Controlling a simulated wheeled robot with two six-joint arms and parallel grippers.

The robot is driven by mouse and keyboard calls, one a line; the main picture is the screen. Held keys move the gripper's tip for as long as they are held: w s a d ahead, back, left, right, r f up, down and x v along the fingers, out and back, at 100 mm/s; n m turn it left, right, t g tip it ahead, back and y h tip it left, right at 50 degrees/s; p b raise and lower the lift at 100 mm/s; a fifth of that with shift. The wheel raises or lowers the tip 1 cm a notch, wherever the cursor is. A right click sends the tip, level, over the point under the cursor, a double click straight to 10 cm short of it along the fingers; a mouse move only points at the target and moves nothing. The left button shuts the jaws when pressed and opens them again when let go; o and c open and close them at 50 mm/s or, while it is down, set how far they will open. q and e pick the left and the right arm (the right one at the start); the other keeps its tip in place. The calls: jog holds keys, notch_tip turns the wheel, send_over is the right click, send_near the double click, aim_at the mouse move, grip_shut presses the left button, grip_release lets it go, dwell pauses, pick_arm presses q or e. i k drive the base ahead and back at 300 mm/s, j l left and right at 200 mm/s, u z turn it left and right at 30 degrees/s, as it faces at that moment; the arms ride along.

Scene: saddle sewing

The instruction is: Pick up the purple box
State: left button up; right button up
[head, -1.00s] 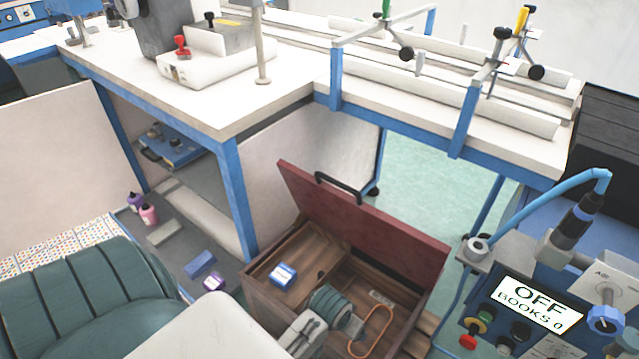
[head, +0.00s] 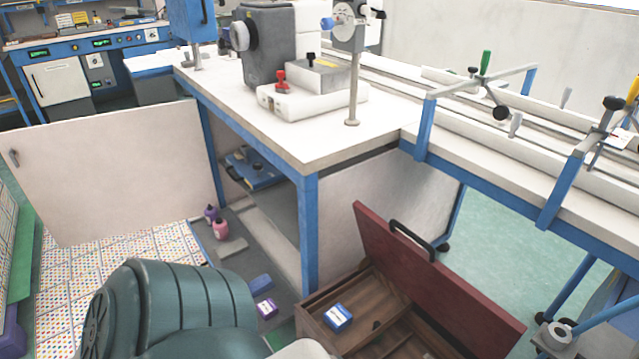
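A small purple box (head: 267,308) with a pale label lies on the dark floor strip in the head view. Neither of my grippers shows in the head view.
The chest's red lid (head: 430,275) stands raised. A white workbench (head: 300,142) with a blue leg (head: 310,235) rises behind the box. Purple (head: 210,213) and pink (head: 221,229) bottles stand farther back. Patterned floor tiles (head: 130,262) are clear at left.

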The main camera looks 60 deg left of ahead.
aim_at(266, 309)
jog(key=u, duration=0.4)
jog(key=j+u, duration=0.15)
jog(key=u, duration=0.7)
jog(key=j+u, duration=0.15)
jog(key=u, duration=0.3)
jog(key=j+u, duration=0.1)
jog(key=u, duration=0.3)
jog(key=k+j, duration=0.05)
